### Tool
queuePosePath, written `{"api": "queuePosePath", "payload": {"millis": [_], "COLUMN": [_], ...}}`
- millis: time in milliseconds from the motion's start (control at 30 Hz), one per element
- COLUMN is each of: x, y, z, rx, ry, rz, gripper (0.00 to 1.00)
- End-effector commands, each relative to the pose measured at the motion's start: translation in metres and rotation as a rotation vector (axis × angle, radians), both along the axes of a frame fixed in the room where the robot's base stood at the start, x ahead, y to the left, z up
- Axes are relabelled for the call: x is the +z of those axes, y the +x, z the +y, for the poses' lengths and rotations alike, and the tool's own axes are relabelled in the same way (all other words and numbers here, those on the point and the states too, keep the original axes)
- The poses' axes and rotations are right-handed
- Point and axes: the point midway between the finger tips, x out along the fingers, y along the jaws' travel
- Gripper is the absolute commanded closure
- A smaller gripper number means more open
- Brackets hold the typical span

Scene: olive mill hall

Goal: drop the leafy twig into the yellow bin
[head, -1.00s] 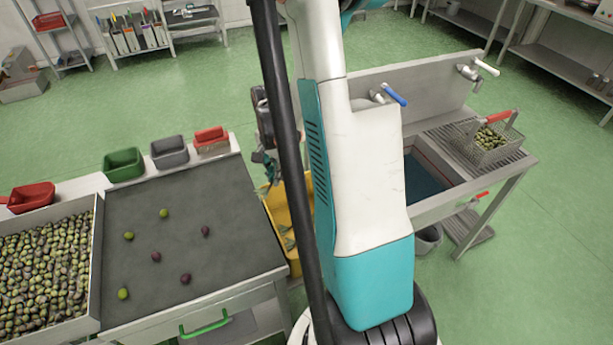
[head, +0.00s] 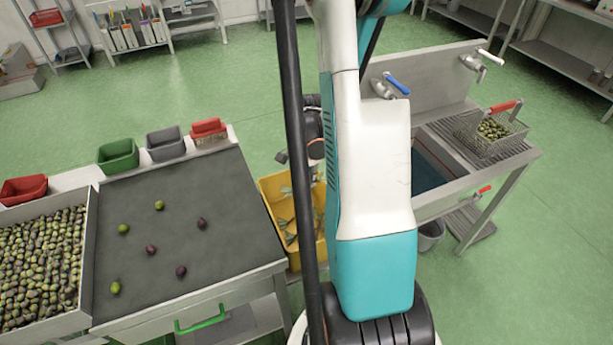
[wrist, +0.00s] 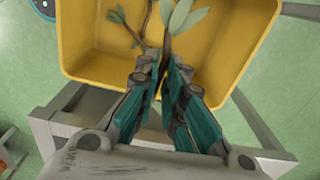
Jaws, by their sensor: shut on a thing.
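My gripper (wrist: 169,75) is shut on the leafy twig (wrist: 178,20) in the wrist view. The twig's brown stem sits between the fingertips and its green leaves point away from me. The yellow bin (wrist: 85,45) lies below, and the twig shows against its inside. Another leafy sprig (wrist: 128,28) lies in the bin. In the head view the yellow bin (head: 268,187) stands between the sorting table and the sink, with several sprigs in it. My arm hides part of the bin there, and the held twig cannot be made out.
The grey sorting table (head: 235,245) with several loose olives is left of the bin. An olive tray (head: 88,235) and small red, green and grey tubs line it. The sink (head: 440,200) with a wire basket (head: 490,135) stands to the right.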

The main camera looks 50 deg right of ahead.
Motion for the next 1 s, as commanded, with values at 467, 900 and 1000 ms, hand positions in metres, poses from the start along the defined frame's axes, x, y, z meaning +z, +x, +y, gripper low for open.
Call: {"api": "queuePosePath", "payload": {"millis": [467,900,1000], "x": [-0.009,-0.005,0.004], "y": [0.000,0.000,0.000], "z": [0.000,0.000,0.000], "rx": [0.001,0.001,0.001], "ry": [0.000,0.000,0.000], "rz": [0.000,0.000,0.000], "gripper": [0.70,0.67,0.67]}}
